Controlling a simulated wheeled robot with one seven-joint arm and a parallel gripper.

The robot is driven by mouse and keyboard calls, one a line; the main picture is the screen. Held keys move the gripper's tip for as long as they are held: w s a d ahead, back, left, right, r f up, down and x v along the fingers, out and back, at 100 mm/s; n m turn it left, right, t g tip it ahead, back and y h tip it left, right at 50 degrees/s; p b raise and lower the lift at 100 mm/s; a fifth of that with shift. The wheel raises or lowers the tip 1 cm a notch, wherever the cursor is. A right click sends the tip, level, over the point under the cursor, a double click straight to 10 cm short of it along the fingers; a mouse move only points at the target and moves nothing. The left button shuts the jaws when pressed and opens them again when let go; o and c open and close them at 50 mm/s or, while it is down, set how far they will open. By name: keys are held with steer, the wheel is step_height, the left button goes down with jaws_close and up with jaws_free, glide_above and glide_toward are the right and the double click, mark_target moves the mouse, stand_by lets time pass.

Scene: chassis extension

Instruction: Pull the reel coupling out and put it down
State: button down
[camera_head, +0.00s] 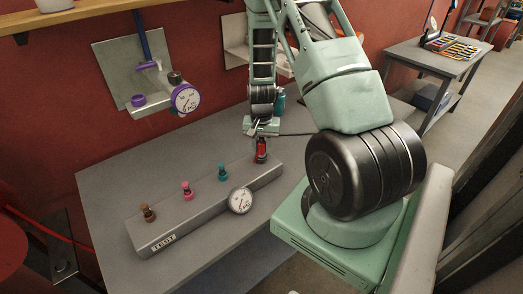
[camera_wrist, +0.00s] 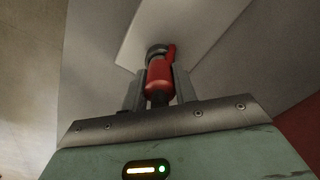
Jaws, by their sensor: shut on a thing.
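The reel coupling, a red cylinder with a dark collar and a red side lever, shows in the wrist view (camera_wrist: 158,76) between my two fingers. In the head view the red coupling (camera_head: 261,152) stands upright at the right end of a long grey manifold block (camera_head: 190,215). My gripper (camera_head: 262,136) is above it, shut on it. In the wrist view the coupling's far end meets a pale grey surface; I cannot tell whether it is still seated. The fingers hide part of its sides.
Brown (camera_head: 148,212), pink (camera_head: 187,188) and teal (camera_head: 223,172) fittings stand along the manifold. A round gauge (camera_head: 241,200) is on its front. A wall bracket (camera_head: 140,78) holds another gauge (camera_head: 186,98). The grey bench (camera_head: 105,185) has bare room left and front.

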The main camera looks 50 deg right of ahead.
mark_target(261, 141)
steer(key=shift+r+p, duration=1.6)
steer(key=shift+r, duration=0.8)
